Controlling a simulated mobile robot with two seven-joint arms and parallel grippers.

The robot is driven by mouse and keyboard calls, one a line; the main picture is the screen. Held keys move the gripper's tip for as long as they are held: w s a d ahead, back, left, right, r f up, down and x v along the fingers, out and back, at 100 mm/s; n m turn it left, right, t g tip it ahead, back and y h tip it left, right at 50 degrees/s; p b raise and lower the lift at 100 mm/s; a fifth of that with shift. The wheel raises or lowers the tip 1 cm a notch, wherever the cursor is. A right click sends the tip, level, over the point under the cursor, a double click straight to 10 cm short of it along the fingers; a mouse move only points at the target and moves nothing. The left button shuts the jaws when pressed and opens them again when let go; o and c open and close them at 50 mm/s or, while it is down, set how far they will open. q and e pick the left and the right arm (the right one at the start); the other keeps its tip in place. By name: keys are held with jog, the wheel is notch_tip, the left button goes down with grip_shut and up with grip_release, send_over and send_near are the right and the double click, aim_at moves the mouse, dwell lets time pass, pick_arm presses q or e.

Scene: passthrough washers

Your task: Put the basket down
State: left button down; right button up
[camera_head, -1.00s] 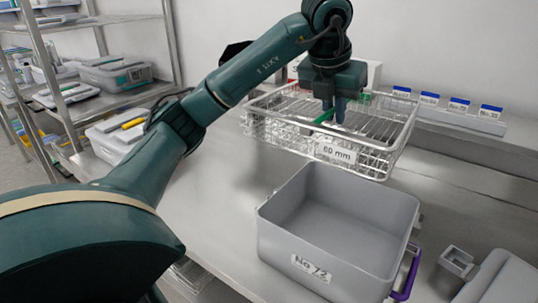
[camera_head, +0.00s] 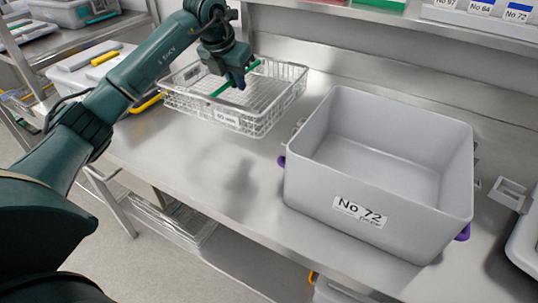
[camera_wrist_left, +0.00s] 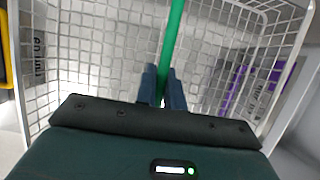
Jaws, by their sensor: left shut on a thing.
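The wire basket (camera_head: 270,120) has a white label on its near side and a green bar handle (camera_head: 222,88) across it. It is held above the steel counter at the back left, with a shadow on the counter below. My left gripper (camera_head: 238,84) is shut on the green handle. In the left wrist view the blue fingers (camera_wrist_left: 163,88) close around the green bar (camera_wrist_left: 172,40), and the wire mesh (camera_wrist_left: 85,50) spreads below. The basket looks empty. My right gripper is not in view.
A large grey bin (camera_head: 330,195) labelled No 72, open and empty, stands on the counter (camera_head: 225,185) right of the basket. A small grey holder (camera_head: 508,190) lies at the right. The counter's front left is clear. Shelving stands at the far left.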

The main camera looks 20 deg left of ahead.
aim_at(233, 95)
pick_arm(q)
jog(key=f, duration=0.6)
jog(key=shift+a, duration=0.3)
notch_tip(233, 95, down, 4)
jog(key=shift+r, duration=0.15)
jog(key=shift+f, duration=0.4)
jog(key=shift+f, duration=0.15)
jog(key=c, duration=1.5)
grip_release()
jog(key=shift+r+p, duration=0.2)
jog(key=shift+p, duration=0.15)
jog(key=v, duration=1.2)
jog(key=shift+s+b, duration=0.1)
jog(key=shift+b, duration=0.2)
